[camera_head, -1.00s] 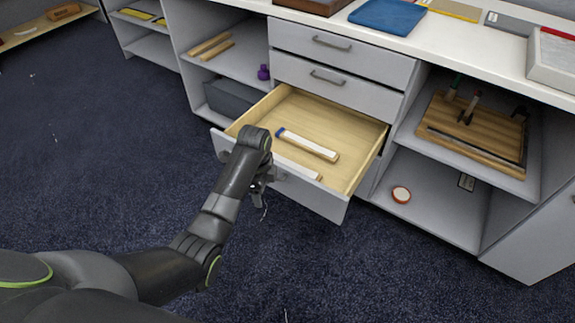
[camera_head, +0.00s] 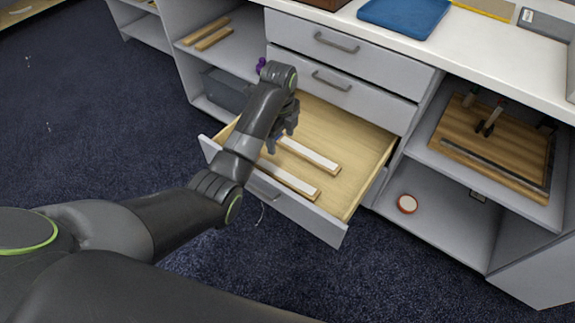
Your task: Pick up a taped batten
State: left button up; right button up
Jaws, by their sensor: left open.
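An open wooden drawer (camera_head: 352,150) holds two pale battens lying flat. The rear batten (camera_head: 312,155) has its left end behind my left gripper, so any tape there is mostly hidden; a little blue shows beside the fingers. The front batten (camera_head: 292,181) lies nearer the drawer front, its left part covered by my arm. My left gripper (camera_head: 274,147) is open and points down over the drawer, at the rear batten's left end. I cannot tell if it touches the batten. My right gripper is out of view.
The drawer front (camera_head: 317,220) and its side walls stand around the battens. Two closed drawers (camera_head: 345,69) are above. Two wooden strips (camera_head: 207,35) lie on the left shelf.

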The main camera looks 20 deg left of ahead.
pick_arm(q)
jog(key=b, duration=0.4)
send_over(283, 175)
jog(key=f, duration=1)
jog(key=shift+s+a+f, duration=0.15)
jog(key=shift+s+f, duration=0.05)
jog(key=shift+f, duration=0.2)
jog(key=f+b, duration=0.1)
jog(key=f, duration=0.2)
jog(key=f+b, duration=0.1)
jog(key=f, duration=0.1)
jog(key=shift+w+d+f, duration=0.15)
jog(key=shift+d+f, duration=0.05)
jog(key=shift+f, duration=0.4)
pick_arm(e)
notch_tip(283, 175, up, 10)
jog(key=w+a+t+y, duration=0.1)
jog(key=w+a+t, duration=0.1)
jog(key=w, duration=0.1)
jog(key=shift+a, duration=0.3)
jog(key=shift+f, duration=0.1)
pick_arm(q)
jog(key=c, duration=1.1)
